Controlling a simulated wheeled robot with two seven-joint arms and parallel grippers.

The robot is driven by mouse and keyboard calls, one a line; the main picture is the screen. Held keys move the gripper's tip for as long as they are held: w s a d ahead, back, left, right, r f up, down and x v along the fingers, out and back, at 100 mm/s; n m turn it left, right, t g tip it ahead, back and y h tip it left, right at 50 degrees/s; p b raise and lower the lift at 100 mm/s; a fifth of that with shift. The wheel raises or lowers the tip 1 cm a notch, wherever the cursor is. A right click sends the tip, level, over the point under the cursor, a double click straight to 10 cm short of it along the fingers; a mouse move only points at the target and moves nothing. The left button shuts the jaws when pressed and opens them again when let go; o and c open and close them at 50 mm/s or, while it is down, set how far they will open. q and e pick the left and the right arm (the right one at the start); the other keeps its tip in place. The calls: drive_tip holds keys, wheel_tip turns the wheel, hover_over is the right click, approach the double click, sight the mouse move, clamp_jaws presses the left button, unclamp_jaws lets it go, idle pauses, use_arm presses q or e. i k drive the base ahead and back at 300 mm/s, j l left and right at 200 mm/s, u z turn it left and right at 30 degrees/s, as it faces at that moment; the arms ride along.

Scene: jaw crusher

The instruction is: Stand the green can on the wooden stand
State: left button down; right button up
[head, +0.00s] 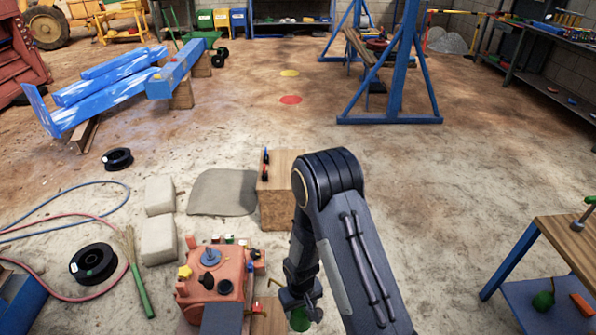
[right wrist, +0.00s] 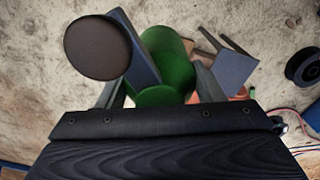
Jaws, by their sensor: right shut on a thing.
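The green can (head: 299,319) shows at the bottom of the head view, below my right gripper (head: 299,300). In the right wrist view the green can (right wrist: 172,62) is between the fingers of my right gripper (right wrist: 160,88), which is shut on it. Part of the can is hidden by a dark blue-grey piece and a dark round disc. My left gripper is out of view.
A red machine housing (head: 208,285) with small parts on it is left of the gripper. Pale blocks (head: 159,240), a grey mat (head: 222,192) and a black spool (head: 94,263) lie on the floor. A blue-legged workbench (head: 565,243) is at the right.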

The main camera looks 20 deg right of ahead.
sight(284, 174)
drive_tip(key=l+u, duration=0.25)
drive_tip(key=l, duration=0.55)
drive_tip(key=l+u, duration=0.2)
drive_tip(key=l, duration=0.6)
drive_tip(key=k+l+u, duration=0.1)
drive_tip(key=l+u, duration=0.15)
drive_tip(key=l, duration=0.55)
drive_tip(key=i+l+u, duration=0.2)
drive_tip(key=i+l, duration=0.15)
drive_tip(key=l, duration=0.3)
drive_tip(key=i+l+u, duration=0.1)
drive_tip(key=l, duration=0.25)
drive_tip(key=i+l+u, duration=0.1)
drive_tip(key=l, duration=0.25)
drive_tip(key=i+l+u, duration=0.1)
drive_tip(key=i+l, duration=0.15)
drive_tip(key=i+l+u, duration=0.1)
drive_tip(key=l, duration=0.4)
drive_tip(key=i+l+u, duration=0.1)
drive_tip(key=l, duration=0.25)
drive_tip(key=i+l+u, duration=0.15)
drive_tip(key=i+l, duration=0.55)
